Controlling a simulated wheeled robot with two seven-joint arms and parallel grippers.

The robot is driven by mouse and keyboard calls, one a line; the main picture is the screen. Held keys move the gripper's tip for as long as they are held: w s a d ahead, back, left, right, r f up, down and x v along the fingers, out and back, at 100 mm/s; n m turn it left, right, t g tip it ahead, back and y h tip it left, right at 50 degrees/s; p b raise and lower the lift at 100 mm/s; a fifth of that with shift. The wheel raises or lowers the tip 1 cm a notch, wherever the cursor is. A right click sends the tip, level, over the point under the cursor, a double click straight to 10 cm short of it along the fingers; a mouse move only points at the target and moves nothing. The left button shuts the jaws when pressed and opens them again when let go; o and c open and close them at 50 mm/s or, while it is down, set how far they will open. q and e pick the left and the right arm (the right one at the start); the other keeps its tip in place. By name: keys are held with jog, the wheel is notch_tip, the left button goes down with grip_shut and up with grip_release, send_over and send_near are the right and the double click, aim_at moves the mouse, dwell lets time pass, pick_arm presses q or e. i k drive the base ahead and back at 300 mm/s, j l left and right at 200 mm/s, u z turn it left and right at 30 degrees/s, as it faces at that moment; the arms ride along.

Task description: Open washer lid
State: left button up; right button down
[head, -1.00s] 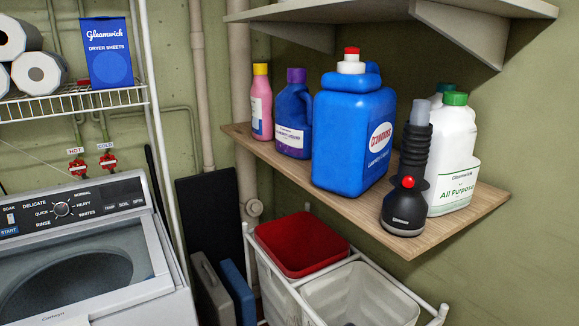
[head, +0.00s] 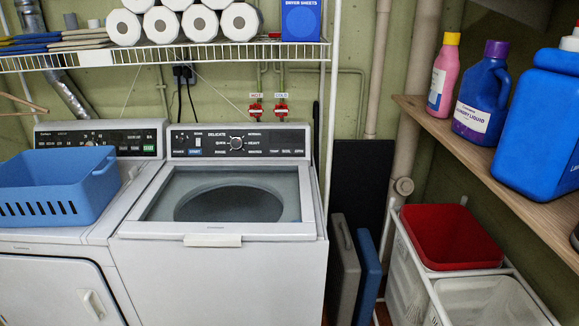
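The white top-loading washer (head: 235,280) stands in the middle of the head view, with a dark control panel (head: 238,144) along its back. Its lid (head: 232,180) lies flat and looks shut. The lid has a pale frame and a large see-through pane, and the round dark drum opening shows through it. A white handle tab (head: 212,240) sticks out at the middle of the lid's front edge. Neither of my grippers shows in the view.
A blue basket (head: 55,185) sits on the dryer (head: 45,245) left of the washer. A wire shelf (head: 170,53) with paper rolls hangs above. A wooden shelf (head: 520,200) with bottles and a laundry sorter (head: 405,265) stand at right. The washer's top is clear.

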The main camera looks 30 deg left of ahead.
aim_at(222, 234)
jog(key=u, duration=1.55)
jog(key=i+j, duration=0.15)
jog(key=j, duration=0.2)
jog(key=i+j, duration=0.2)
jog(key=j+z, duration=0.1)
jog(key=z, duration=1.45)
